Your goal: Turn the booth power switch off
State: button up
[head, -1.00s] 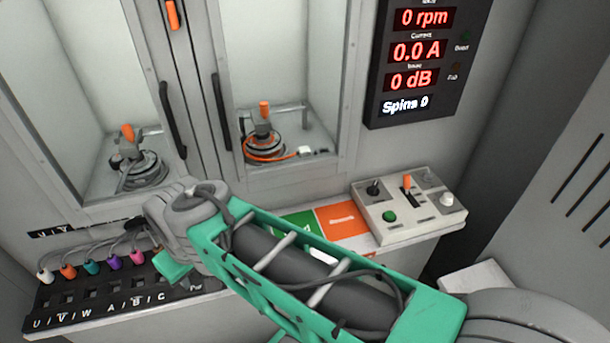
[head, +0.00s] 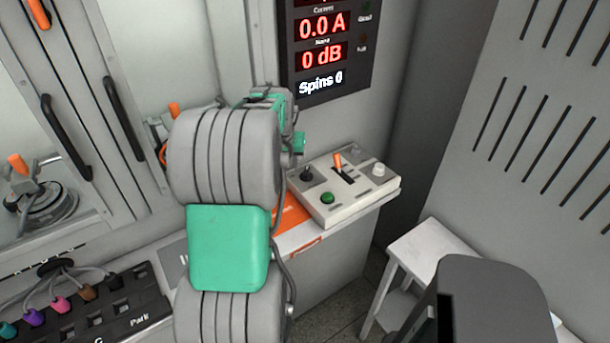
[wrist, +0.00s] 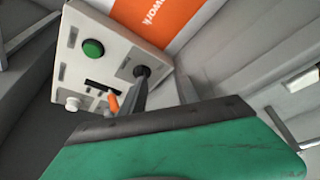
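The control box (head: 350,185) is a pale panel on the right end of the ledge. It carries a black toggle (head: 307,173), an orange-tipped lever (head: 338,162), a green button (head: 327,198) and a white knob (head: 378,170). I cannot read which is the booth power switch. In the wrist view the toggle's base (wrist: 141,71) and the orange lever (wrist: 113,103) show just beyond my gripper (wrist: 170,140), whose green and black end fills the bottom. In the head view my gripper (head: 290,130) is partly hidden behind my arm, near the box's back left. Its opening is not clear.
An orange mat (head: 290,215) lies left of the box. A display (head: 325,50) hangs on the wall behind. A white stool (head: 430,250) stands at the right. A connector board (head: 110,310) is at lower left. Booth doors with dark handles (head: 122,118) are at left.

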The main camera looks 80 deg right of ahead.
jog(key=m, duration=0.1)
send_near(306, 173)
jog(key=f, duration=0.2)
jog(key=x, duration=0.7)
jog(key=shift+w+d+r+p, duration=0.1)
jog(key=shift+w+d+p, duration=0.05)
jog(key=shift+d+p, duration=0.15)
jog(key=shift+a, duration=0.1)
jog(key=shift+c, duration=0.3)
grip_shut()
